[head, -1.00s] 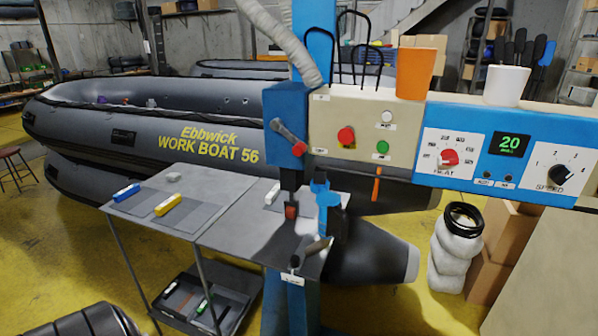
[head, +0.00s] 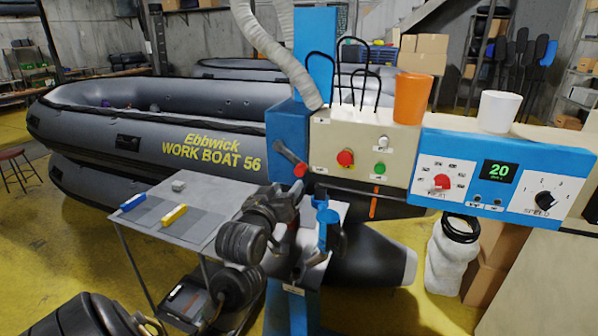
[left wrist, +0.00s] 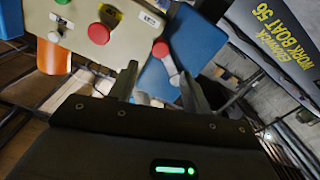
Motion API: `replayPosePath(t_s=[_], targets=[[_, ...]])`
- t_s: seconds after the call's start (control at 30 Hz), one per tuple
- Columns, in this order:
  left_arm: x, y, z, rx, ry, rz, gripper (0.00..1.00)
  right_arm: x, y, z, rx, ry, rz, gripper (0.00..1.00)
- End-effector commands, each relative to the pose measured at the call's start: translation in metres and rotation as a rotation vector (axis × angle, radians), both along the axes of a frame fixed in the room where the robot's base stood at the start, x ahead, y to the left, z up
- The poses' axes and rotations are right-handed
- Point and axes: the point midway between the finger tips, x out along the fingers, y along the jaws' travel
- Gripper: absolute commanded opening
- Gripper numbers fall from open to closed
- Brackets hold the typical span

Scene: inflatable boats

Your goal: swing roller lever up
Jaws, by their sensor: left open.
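The roller lever (head: 289,157) is a short grey bar with red on it, on the side of the blue welding-machine head (head: 287,125). In the head view it slants down to the right. In the left wrist view the lever (left wrist: 174,74) shows a round red end and a grey arm, ahead of my fingertips. My left gripper (head: 294,192) is just below the lever in the head view. In the left wrist view its two fingers (left wrist: 158,88) are apart with nothing held, and the lever lies between them in the picture. I cannot tell whether they touch it. My right gripper is not in view.
The beige panel (head: 362,150) has red and green buttons. An orange cup (head: 412,98) and a white cup (head: 499,111) stand on top. A blue control box (head: 500,175) is at the right. A grey side table (head: 190,205) holds small items. A grey boat (head: 90,130) lies behind.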

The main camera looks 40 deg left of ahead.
Motion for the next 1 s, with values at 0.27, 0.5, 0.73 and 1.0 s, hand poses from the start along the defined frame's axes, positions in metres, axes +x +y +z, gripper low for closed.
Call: replayPosePath(t_s=[0.27, 0.5, 0.73, 1.0], targets=[[0.047, 0.017, 0.003, 0.006, 0.005, 0.002, 0.48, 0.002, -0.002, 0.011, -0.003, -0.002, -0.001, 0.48], [0.082, 0.029, 0.002, 0.003, 0.003, 0.003, 0.48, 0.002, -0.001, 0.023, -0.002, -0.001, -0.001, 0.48], [0.094, 0.033, 0.0, 0.002, 0.002, 0.002, 0.48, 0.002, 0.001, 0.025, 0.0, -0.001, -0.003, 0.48], [0.094, 0.033, -0.001, 0.002, 0.002, 0.002, 0.45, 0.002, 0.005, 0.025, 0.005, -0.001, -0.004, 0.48]])
